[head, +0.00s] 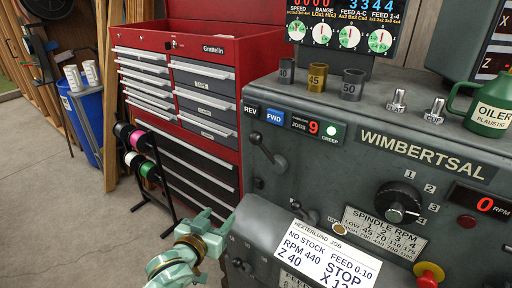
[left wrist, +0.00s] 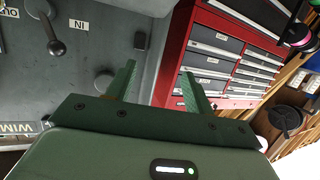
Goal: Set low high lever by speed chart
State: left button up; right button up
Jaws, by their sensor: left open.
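The grey lathe (head: 340,125) carries a black lever with a round knob (head: 279,164) below the REV and FWD labels. A second small lever (head: 310,215) sits lower, by the job card. I cannot read a low/high label by either. The speed chart (head: 385,231) lists low and high rows under columns 1 to 4. The job card (head: 325,258) reads RPM 440. My left gripper (head: 209,226) is left of the lathe, apart from both levers. In the left wrist view its green jaws (left wrist: 155,88) are open and empty; a black knobbed lever (left wrist: 56,46) shows left of them.
A black selector knob (head: 398,203) sits beside marks 1 to 4. A red stop button (head: 428,273) is at lower right. Rings (head: 318,78) and a green oiler (head: 488,108) stand on the lathe top. A red tool chest (head: 200,42) and a spool rack (head: 150,165) stand at left.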

aim_at(253, 143)
pick_arm(q)
jog(key=s+d+r+n+t+h, duration=0.1)
jog(key=s+d+r, duration=0.1)
jog(key=r, duration=0.7)
jog(key=s+d+r+t+h, duration=0.1)
jog(key=s+r, duration=0.1)
jog(key=r, duration=0.6)
jog(key=b+x, duration=0.1)
jog(key=x, duration=0.9)
jog(key=b+x, duration=0.1)
jog(key=x, duration=0.4)
jog(key=shift+w+d+r+b, duration=0.1)
jog(key=shift+d+r+b, duration=0.15)
jog(key=shift+r+b, duration=0.05)
jog(key=shift+w+d, duration=0.2)
jog(key=shift+w, duration=0.25)
jog(key=shift+r, duration=0.1)
